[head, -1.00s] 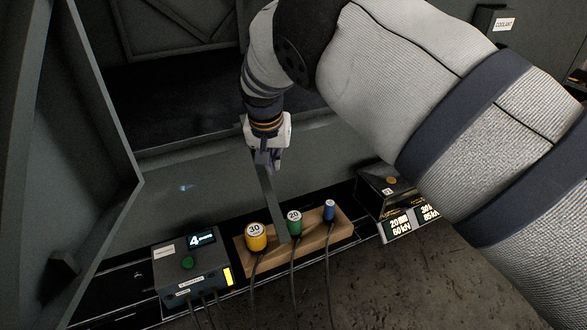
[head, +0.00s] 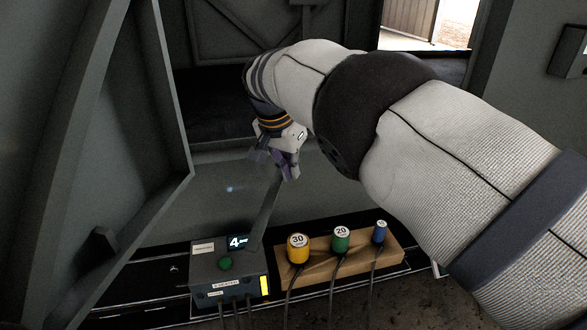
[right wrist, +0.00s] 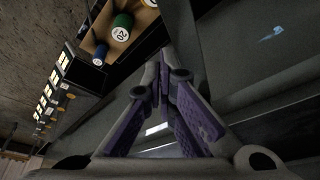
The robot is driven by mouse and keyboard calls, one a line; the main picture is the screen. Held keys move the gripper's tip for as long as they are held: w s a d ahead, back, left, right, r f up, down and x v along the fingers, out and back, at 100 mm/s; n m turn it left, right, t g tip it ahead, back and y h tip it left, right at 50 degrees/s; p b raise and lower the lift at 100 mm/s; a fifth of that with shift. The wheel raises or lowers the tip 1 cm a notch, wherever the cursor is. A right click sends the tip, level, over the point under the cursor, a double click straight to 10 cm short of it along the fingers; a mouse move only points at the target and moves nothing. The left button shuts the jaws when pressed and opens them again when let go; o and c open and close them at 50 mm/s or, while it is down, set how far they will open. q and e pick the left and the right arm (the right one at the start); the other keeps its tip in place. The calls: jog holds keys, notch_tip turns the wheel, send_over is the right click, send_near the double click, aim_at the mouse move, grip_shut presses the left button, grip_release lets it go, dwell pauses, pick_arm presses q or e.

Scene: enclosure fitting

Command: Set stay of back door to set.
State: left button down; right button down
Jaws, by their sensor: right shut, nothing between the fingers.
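The stay appears to be a long flat grey bar (head: 266,215). In the head view its upper end meets my right gripper and its lower end reaches down beside the control box. My right gripper (head: 287,170) is shut and empty, at or against the bar's upper end; I cannot tell whether they touch. In the right wrist view my right gripper's purple-padded fingers (right wrist: 166,75) are closed together at the tips. A grey door leaf (head: 150,130) stands open at the left; I cannot tell whether it is the back door. My left gripper is not in view.
A control box (head: 207,268) with a green button and a "4" display stands on the dark sill. Beside it a wooden block (head: 330,268) holds yellow (head: 299,252), green (head: 340,242) and blue (head: 380,234) corded cylinders. My right arm covers much of the right side.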

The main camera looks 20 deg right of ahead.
jog(key=v, duration=1.2)
jog(key=shift+f, duration=0.1)
